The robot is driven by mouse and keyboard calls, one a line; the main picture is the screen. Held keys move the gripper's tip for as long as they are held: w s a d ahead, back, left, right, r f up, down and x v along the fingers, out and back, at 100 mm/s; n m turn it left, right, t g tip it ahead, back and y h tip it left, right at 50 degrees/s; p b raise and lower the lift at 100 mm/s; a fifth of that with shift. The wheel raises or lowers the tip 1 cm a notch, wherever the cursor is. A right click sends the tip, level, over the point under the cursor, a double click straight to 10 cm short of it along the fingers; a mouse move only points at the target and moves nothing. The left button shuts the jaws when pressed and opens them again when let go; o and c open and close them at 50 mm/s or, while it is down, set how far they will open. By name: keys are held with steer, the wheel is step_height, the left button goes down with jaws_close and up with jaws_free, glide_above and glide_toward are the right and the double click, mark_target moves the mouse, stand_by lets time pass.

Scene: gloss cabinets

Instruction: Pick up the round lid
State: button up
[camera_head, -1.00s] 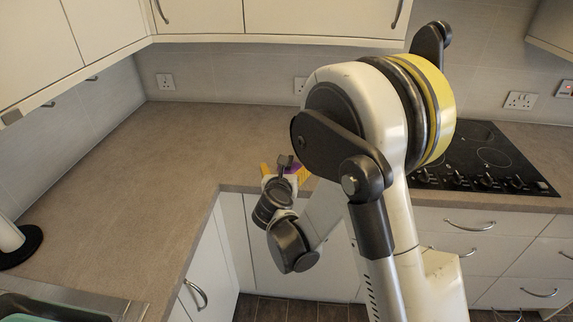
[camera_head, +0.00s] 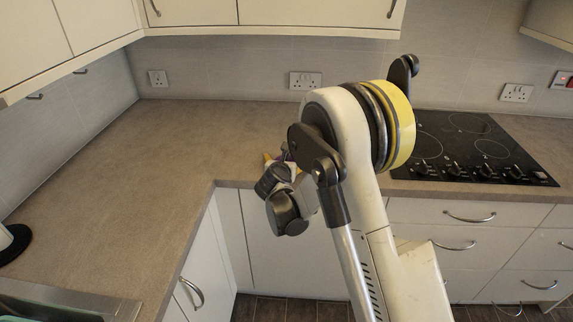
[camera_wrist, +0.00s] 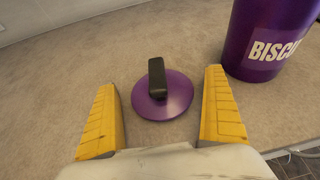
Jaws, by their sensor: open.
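The round lid (camera_wrist: 179,94) is a purple disc with a black upright handle (camera_wrist: 157,78). It lies on the worktop in the middle of the wrist view. My gripper (camera_wrist: 165,98) is open, with its two yellow fingers on the left and right of the lid. The lid is between and slightly beyond the fingers, and nothing is held. In the head view my gripper (camera_head: 275,158) is over the counter near its inner corner, mostly hidden behind my own arm. The lid cannot be made out clearly in the head view.
A purple canister (camera_wrist: 262,42) marked "BISC..." stands upright just right of the lid, close to the right finger. The worktop (camera_head: 150,150) is clear to the left. A black hob (camera_head: 475,150) lies to the right. The counter's front edge is near my gripper.

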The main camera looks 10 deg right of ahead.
steer(key=c, duration=1.3)
steer(key=shift+o, duration=0.2)
steer(key=shift+r, duration=0.15)
